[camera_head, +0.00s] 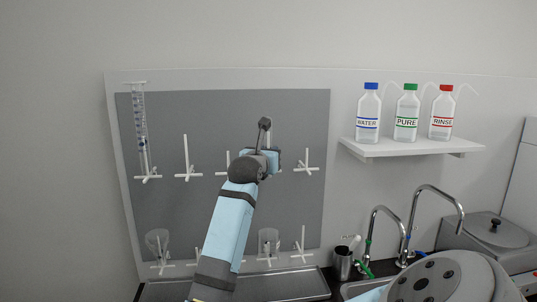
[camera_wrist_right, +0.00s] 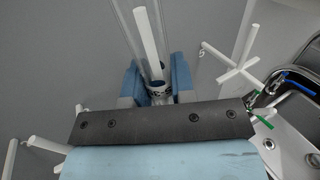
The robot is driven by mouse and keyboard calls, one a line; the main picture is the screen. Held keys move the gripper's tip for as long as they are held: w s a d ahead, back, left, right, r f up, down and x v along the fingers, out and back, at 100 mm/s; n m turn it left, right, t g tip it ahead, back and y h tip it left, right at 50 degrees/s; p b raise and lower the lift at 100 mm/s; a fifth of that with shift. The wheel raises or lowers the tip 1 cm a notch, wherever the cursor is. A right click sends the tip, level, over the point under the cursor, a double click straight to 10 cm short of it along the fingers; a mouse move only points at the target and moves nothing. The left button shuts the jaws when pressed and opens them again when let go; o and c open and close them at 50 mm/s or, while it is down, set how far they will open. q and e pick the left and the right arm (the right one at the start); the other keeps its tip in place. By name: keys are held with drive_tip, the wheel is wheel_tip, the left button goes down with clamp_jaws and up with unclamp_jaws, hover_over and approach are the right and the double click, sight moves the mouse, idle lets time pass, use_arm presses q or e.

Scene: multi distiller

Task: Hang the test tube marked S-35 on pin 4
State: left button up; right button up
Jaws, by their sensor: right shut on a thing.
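My right gripper (camera_head: 268,152) is at the upper row of pins on the grey pegboard (camera_head: 225,125), right of the middle. In the right wrist view its blue fingers (camera_wrist_right: 156,88) are shut on a clear test tube (camera_wrist_right: 172,42) with dark marking near the fingers. A white pin (camera_wrist_right: 146,38) shows lengthwise within the tube's clear outline. I cannot tell for sure whether it is inside the tube or behind it. The label is not readable. The pin to the right (camera_wrist_right: 232,65) has a "5" beside it and is empty. My left gripper is not in view.
A graduated clear tube (camera_head: 140,120) hangs at the board's upper left. Beakers (camera_head: 158,242) hang in the lower row. A shelf (camera_head: 415,147) with WATER, PURE and RINSE bottles is at the right. Taps (camera_head: 408,225) and a metal cup (camera_head: 343,262) stand below it.

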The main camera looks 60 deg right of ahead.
drive_tip(key=o, duration=0.9)
drive_tip(key=shift+o, duration=0.2)
drive_tip(key=shift+a, duration=0.1)
drive_tip(key=b+v, duration=0.2)
drive_tip(key=v, duration=0.9)
drive_tip(key=shift+a, duration=0.4)
drive_tip(key=shift+s, duration=0.1)
